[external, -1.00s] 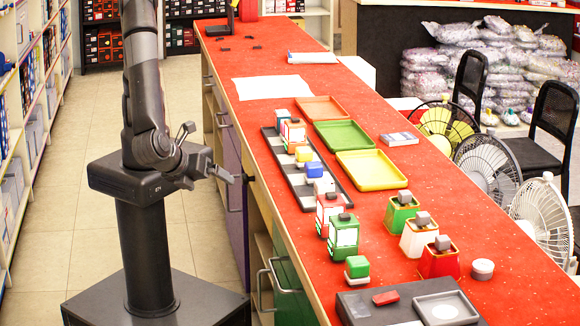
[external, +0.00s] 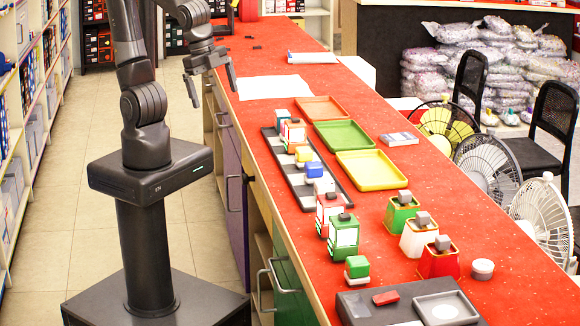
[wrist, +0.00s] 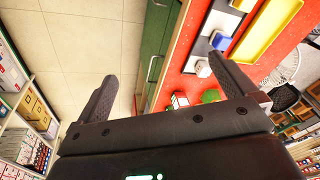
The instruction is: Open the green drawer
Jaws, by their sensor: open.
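The green drawer (external: 290,289) is in the near end of the counter's left side, low in the external view, with a metal bar handle (external: 272,277). Its front looks closed. In the wrist view a green front (wrist: 156,35) with a bar handle (wrist: 153,68) shows beyond and between the fingers. My gripper (external: 212,92) is open and empty, pointing down beside the counter's left edge, well above and farther back than the green drawer. Its two spread fingers also show in the wrist view (wrist: 163,82). Nothing touches the handle.
The red counter top (external: 262,112) holds a grey tray, coloured trays (external: 342,134), and several small containers. A purple front (external: 232,170) lies farther along the counter's side.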

